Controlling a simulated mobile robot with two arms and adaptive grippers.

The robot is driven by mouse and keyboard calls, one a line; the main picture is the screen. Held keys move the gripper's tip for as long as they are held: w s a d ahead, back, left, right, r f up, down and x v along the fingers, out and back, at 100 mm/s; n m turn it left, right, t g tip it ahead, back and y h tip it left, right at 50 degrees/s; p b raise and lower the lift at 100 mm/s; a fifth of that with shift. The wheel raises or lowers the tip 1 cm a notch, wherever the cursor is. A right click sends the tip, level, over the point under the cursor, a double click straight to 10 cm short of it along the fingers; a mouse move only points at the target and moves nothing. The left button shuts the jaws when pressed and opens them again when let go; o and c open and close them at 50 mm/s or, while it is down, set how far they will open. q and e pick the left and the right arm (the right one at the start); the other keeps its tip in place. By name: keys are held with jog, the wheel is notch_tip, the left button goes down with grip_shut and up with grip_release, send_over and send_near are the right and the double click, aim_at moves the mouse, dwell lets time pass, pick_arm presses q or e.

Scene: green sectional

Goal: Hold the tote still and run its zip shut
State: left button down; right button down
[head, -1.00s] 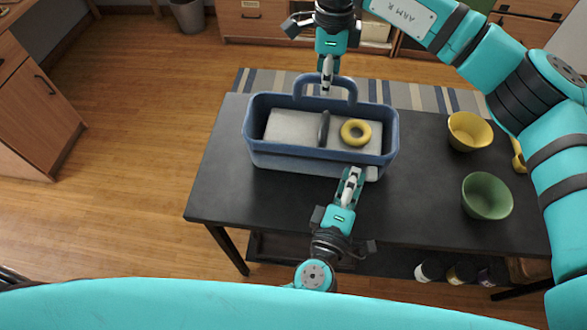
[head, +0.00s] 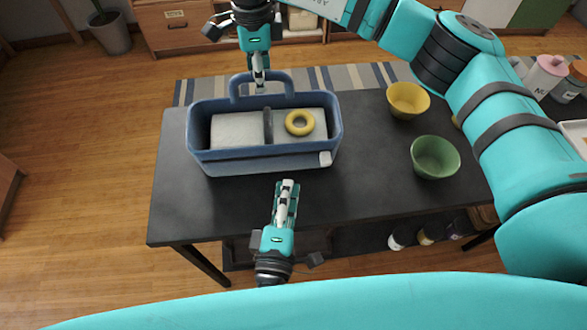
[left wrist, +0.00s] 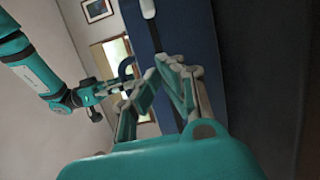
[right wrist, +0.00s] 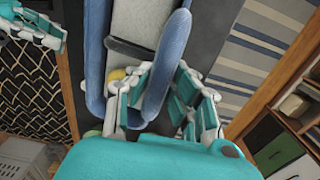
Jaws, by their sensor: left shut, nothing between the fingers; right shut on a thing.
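The blue tote (head: 250,158) stands upright on the dark table. Its top shows grey inside, with a dark band across the middle and a yellow ring (head: 300,122) to the right of it. A small pale tab (head: 325,158), perhaps the zip pull, sits at the right end of its front rim; a pale tab (left wrist: 148,8) also shows in the left wrist view. My right gripper (head: 259,86) is shut on the tote's far handle (right wrist: 168,62). My left gripper (head: 287,186) is shut and empty, in front of the tote and apart from it.
A yellow bowl (head: 408,100) and a green bowl (head: 435,157) stand on the table (head: 205,205) right of the tote. The tabletop at front left is clear. Several jars sit on the shelf below.

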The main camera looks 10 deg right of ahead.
pick_arm(q)
jog(key=v, duration=0.5)
pick_arm(e)
jog(key=c, duration=1.2)
grip_release()
pick_arm(q)
jog(key=shift+w, duration=0.1)
pick_arm(e)
jog(key=shift+o, duration=0.2)
